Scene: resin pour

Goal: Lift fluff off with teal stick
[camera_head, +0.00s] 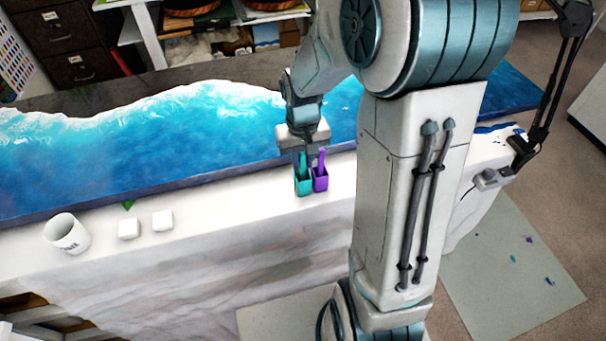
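The teal stick (303,163) stands upright in a small teal holder (304,187) on the near white ledge. A purple stick (321,160) stands in a purple holder (320,183) just to its right. My gripper (305,153) points down directly over the teal stick, with its fingers around or just above the top end. The fingers are too small and shaded to show whether they touch it. The blue and white resin slab (170,140) lies behind the holders. No fluff can be made out on it, and my arm hides part of its right side.
A white cup (67,233) and two white blocks (129,229) (162,220) stand on the ledge (230,212) at left. A small green piece (128,205) lies by the slab edge. A black lamp arm (545,120) stands at right. The ledge between blocks and holders is clear.

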